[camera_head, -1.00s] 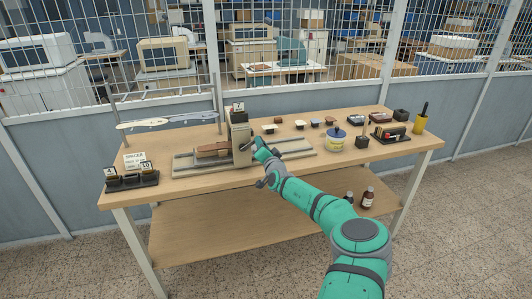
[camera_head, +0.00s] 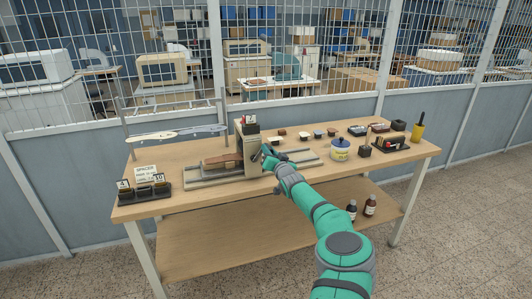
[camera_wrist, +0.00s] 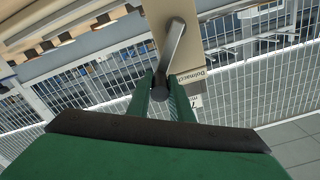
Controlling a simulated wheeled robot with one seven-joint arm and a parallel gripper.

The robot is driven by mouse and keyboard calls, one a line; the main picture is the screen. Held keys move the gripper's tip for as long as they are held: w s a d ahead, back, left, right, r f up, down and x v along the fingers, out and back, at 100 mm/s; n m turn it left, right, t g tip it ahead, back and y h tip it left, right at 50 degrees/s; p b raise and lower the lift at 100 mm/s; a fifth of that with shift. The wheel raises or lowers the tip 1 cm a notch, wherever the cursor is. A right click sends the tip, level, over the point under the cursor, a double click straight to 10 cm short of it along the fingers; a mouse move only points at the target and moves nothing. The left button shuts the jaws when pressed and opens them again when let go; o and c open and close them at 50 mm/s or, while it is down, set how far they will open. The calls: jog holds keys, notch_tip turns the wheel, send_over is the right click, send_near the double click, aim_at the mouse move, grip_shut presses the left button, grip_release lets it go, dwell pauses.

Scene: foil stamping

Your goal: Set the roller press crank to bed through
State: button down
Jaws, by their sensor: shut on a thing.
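The roller press (camera_head: 251,150) stands upright on the workbench, a beige housing over a long flat bed (camera_head: 205,180). A brown piece (camera_head: 222,161) lies on the bed at the left of the housing. The press crank (camera_wrist: 174,45) is a grey metal arm on the housing's side, seen close in the wrist view. My gripper (camera_wrist: 163,88) is shut on the crank's handle end, with one green finger on each side. In the head view my gripper (camera_head: 268,152) is at the press's right face and hides most of the crank.
The wooden bench (camera_head: 150,208) also holds a spacer rack (camera_head: 143,190) at the left. A jar (camera_head: 340,148), small blocks and a yellow cup (camera_head: 417,132) stand at the right. Bottles (camera_head: 369,205) stand on the lower shelf. A mesh fence rises behind.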

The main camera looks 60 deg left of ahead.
jog(key=shift+s+f, duration=0.35)
jog(key=shift+f, duration=0.2)
jog(key=c, duration=1.8)
grip_release()
jog(key=shift+o, duration=1.1)
jog(key=shift+w+r, duration=0.1)
jog(key=shift+w+d+r, duration=0.1)
jog(key=shift+w+r, duration=0.15)
jog(key=shift+d, duration=0.1)
jog(key=s+d, duration=0.2)
jog(key=d, duration=0.8)
jog(key=shift+d, duration=0.2)
